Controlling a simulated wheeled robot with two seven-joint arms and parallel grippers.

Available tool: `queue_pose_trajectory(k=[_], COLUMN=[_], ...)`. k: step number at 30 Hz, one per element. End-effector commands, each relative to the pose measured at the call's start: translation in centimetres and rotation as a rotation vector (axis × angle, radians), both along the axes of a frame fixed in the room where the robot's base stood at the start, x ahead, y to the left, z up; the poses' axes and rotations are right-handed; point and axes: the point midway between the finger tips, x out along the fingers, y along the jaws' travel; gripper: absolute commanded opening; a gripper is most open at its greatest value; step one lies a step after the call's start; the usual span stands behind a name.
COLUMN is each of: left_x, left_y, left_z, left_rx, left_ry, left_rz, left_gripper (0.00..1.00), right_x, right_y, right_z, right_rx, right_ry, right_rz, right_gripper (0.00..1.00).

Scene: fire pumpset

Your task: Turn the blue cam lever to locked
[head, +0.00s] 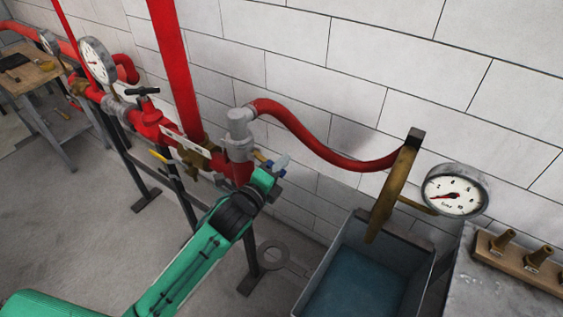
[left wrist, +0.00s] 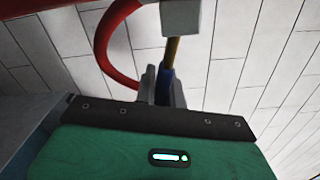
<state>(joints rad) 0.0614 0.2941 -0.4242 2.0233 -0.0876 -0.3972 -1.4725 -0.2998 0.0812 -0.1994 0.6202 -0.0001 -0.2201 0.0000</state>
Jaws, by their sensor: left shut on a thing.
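The blue cam lever (head: 261,156) sits at the grey coupling (head: 239,122) where the red hose joins the pipe. In the left wrist view the blue lever (left wrist: 166,77) runs down from a brownish rod under a pale grey block (left wrist: 180,17). My left gripper (head: 272,170) is at the lever, just right of and below the coupling. In the left wrist view its grey fingers (left wrist: 163,88) are shut around the blue lever, one on each side. The lever's far end is hidden between the fingers. My right gripper is not in view.
The red hose (head: 320,150) sags to a brass piece (head: 390,195) above a grey tub (head: 340,262) of water. A gauge (head: 454,191) and a rack of brass nozzles (head: 530,265) are at the right. The red pipe, its valves and a yellow lever (head: 158,156) lie left.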

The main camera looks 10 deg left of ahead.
Motion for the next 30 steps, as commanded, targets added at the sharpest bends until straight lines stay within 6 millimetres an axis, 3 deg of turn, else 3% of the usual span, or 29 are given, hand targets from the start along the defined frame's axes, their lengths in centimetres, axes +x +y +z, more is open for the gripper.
queue_pose_trajectory(k=[18, 30], left_x=[0.9, 1.5], left_y=[2.0, 3.6], left_z=[-3.4, -4.4], left_rx=[0.543, 0.818], left_ry=[-0.221, -0.334], left_rz=[0.0, 0.0], left_gripper=[0.0, 0.0], right_x=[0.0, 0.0], right_y=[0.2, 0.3], right_z=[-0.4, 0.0], right_rx=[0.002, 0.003], right_ry=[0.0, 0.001], right_rz=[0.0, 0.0], right_gripper=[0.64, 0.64])
